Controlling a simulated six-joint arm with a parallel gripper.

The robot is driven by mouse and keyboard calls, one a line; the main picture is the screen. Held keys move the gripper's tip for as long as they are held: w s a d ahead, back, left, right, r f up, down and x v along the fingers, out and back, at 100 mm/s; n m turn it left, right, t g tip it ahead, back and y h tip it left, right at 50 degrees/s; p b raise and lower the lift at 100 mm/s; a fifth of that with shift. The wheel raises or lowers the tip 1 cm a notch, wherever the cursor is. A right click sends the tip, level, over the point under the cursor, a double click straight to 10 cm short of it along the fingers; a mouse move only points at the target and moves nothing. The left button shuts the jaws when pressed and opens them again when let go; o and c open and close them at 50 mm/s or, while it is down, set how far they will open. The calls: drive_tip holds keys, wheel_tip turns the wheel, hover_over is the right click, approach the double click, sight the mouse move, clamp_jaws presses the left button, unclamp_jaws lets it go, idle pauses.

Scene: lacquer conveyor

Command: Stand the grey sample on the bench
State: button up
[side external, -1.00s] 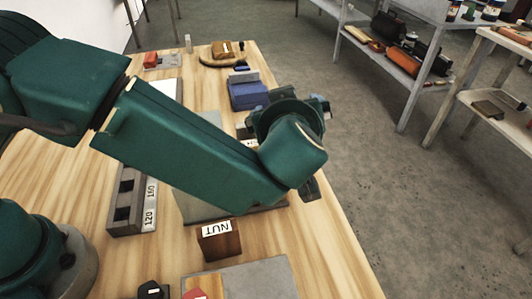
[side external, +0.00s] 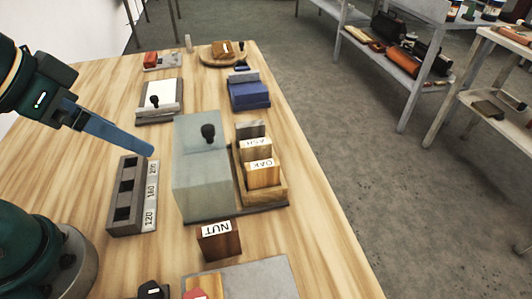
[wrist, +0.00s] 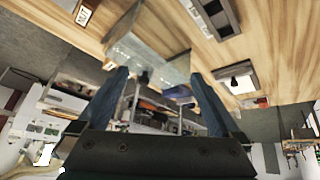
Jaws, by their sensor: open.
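In the side external view, a small greyish block (side external: 250,129) stands at the back of a wooden tray (side external: 268,199), behind the ASH block (side external: 255,149) and the OAK block (side external: 263,173). It appears to be the grey sample; its label is not readable. My gripper (side external: 149,151) is at the left, above the bench (side external: 100,150) near the slotted rack, well apart from the tray. In the wrist view my gripper (wrist: 158,75) shows two blue fingers spread apart with nothing held between them. I cannot make out the grey block there.
A grey-green box (side external: 200,180) with a black knob stands between my gripper and the tray. A slotted rack (side external: 126,190) marked with numbers lies left of it. The NUT block (side external: 218,242) stands in front. Blue (side external: 249,92) and white (side external: 158,98) items stand behind.

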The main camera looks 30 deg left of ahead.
drive_tip(key=shift+s+a+f+g+y, duration=0.3)
drive_tip(key=shift+s+a+f, duration=0.2)
drive_tip(key=shift+s+a, duration=0.25)
drive_tip(key=shift+c, duration=1)
drive_tip(key=shift+s+a+f, duration=0.15)
drive_tip(key=shift+s+f, duration=0.05)
drive_tip(key=shift+s, duration=0.15)
